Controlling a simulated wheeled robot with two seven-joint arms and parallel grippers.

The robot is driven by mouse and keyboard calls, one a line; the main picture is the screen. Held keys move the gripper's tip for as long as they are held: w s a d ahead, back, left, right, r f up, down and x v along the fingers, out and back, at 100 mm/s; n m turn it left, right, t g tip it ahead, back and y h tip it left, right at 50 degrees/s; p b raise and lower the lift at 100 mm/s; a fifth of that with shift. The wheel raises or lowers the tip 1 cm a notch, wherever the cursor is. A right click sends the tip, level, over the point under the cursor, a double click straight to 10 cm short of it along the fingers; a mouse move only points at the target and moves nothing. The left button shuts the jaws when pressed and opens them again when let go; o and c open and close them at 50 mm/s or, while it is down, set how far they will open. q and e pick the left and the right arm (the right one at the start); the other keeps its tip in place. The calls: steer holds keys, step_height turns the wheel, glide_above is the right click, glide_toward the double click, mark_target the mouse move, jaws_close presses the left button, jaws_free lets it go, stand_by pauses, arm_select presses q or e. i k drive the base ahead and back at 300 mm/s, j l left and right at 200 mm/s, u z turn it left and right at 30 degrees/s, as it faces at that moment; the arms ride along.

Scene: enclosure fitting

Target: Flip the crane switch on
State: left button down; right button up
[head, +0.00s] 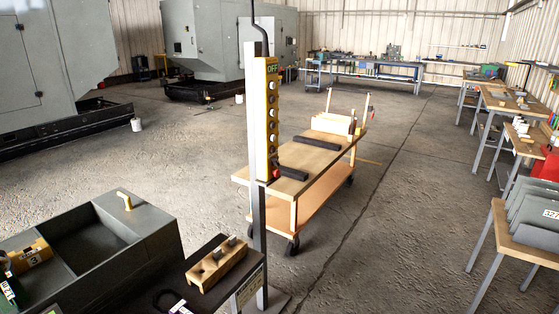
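The crane switch box (267,115) is a tall yellow pendant on a grey upright post (248,110), near the middle of the head view. A green "OFF" label shows at its top, with a column of several pale round buttons below it. A small red part (276,173) shows at its lower end; its exact shape is too small to tell. A black cable or hook (262,35) rises above the box. Neither of my grippers is in view.
A wooden cart (310,157) on wheels stands just behind the post. A grey bin (150,240) and a dark stand with a wooden block (216,264) are at the lower left. Workbenches line the right. Open concrete floor (400,230) lies right of the cart.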

mark_target(274, 162)
steer(key=i+l+u, duration=0.2)
steer(key=i+l, duration=1.25)
steer(key=i, duration=0.1)
